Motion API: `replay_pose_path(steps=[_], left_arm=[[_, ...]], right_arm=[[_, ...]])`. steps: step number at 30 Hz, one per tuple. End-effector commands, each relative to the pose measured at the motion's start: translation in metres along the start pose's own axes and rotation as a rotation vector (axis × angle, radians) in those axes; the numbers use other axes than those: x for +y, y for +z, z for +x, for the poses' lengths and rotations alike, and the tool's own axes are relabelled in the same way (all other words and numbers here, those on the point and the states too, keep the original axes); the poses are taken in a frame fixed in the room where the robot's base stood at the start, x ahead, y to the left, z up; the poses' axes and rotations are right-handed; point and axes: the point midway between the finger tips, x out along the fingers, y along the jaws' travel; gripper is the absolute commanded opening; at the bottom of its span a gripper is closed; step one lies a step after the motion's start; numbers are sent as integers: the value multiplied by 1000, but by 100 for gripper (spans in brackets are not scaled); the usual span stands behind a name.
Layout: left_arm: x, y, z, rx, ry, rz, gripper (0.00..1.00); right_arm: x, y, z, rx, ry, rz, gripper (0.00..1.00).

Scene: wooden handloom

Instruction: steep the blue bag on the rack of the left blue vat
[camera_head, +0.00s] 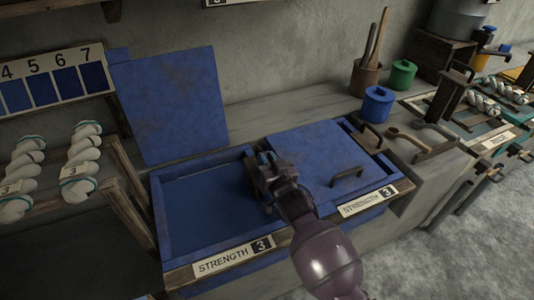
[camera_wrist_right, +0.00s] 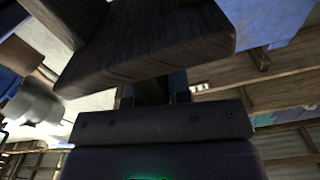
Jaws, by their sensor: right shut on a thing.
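The left blue vat (camera_head: 158,215) is open, with a dark blue inside and a "STRENGTH 3" label (camera_head: 235,256) on its front edge. Its blue lid (camera_head: 172,105) stands upright behind it, by the wall. My right gripper (camera_head: 264,178) is over the right side of this vat, beside the neighbouring closed lid. In the wrist view it is shut on the narrow stem of a dark wooden piece (camera_wrist_right: 150,45), whose broad board fills the top. My arm hides much of this piece in the head view. I cannot make out a blue bag or a rack. My left gripper is out of view.
A second vat is closed by a blue lid (camera_head: 320,155) with a dark handle. Blue (camera_head: 377,104) and green (camera_head: 402,76) jars and a tool pot (camera_head: 365,78) stand behind. Twisted white skeins (camera_head: 80,165) lie on a rack at left. The open vat's left part is clear.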

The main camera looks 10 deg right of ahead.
Motion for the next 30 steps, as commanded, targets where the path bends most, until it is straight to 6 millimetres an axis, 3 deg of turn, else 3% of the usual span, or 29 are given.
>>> replay_pose_path(steps=[1, 6, 23, 24, 28, 30], left_arm=[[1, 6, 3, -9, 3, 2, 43], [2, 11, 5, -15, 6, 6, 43], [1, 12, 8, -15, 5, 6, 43], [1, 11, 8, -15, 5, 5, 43], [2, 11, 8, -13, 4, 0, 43], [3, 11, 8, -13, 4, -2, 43]], right_arm=[[-1, 19, -2, -16, -1, 12, 0], [3, 37, -2, -15, -2, 10, 0], [4, 46, -2, -13, -3, 9, 0], [4, 46, -2, -13, -3, 9, 20], [5, 45, -1, -12, -2, 8, 40], [6, 44, -1, -10, -2, 6, 40]])
